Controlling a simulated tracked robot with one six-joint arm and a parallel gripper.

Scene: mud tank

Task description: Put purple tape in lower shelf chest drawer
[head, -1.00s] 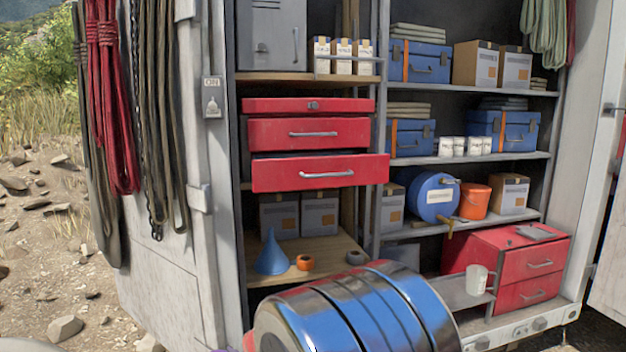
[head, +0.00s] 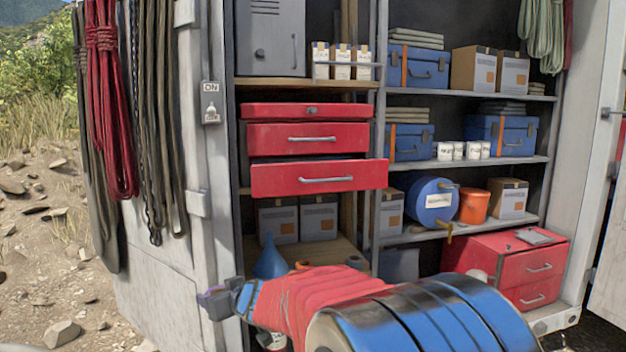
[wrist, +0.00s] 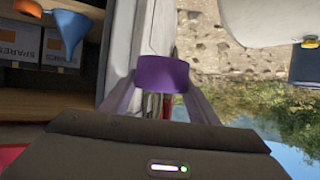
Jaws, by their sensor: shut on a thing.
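The purple tape (wrist: 163,73) is held between the two fingers of my gripper (wrist: 161,92) in the wrist view. In the head view, my gripper (head: 221,297) is shut on the tape (head: 207,295) in front of the grey cabinet post, left of the shelves and clear of them. A red chest (head: 505,268) with two drawers stands on the bottom shelf at right; both drawers look shut, its left part hidden by my arm. A second red drawer unit (head: 312,135) hangs higher at left, its lowest drawer (head: 318,178) pulled out a little.
A blue funnel (head: 270,259) stands on the lower left shelf, with an orange tape (head: 302,265) mostly hidden behind my arm. A blue drum (head: 430,200) and orange bucket (head: 473,207) stand above the right chest. Ropes (head: 112,100) hang at left.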

